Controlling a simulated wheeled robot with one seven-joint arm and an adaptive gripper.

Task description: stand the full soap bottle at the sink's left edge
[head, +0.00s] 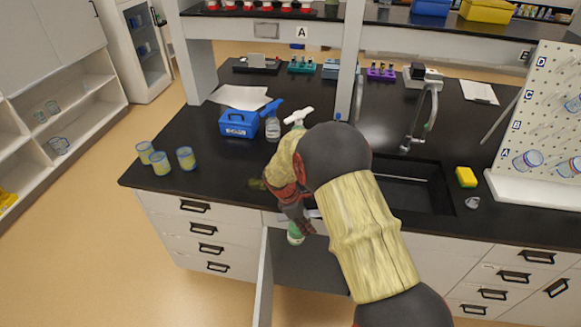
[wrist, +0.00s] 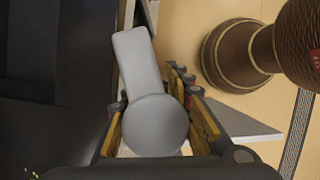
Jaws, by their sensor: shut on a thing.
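My gripper (head: 297,208) is in front of the counter's front edge, at the open space under the sink (head: 418,190). It is shut on a soap bottle (head: 295,236), whose greenish lower part shows below the fingers. In the wrist view the bottle's pale pump head (wrist: 155,125), with its spout pointing up the picture, sits between the yellow-padded fingers of my gripper (wrist: 158,115). The bottle's fill level cannot be told. My arm hides the sink's left edge and part of the basin.
A blue spray bottle (head: 272,126), a white-topped spray bottle (head: 299,117) and a blue box (head: 238,123) stand on the counter behind my gripper. Several yellow-blue cups (head: 186,158) stand at the left. An open cabinet door (head: 263,285) juts out below. A yellow sponge (head: 466,177) lies right of the sink.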

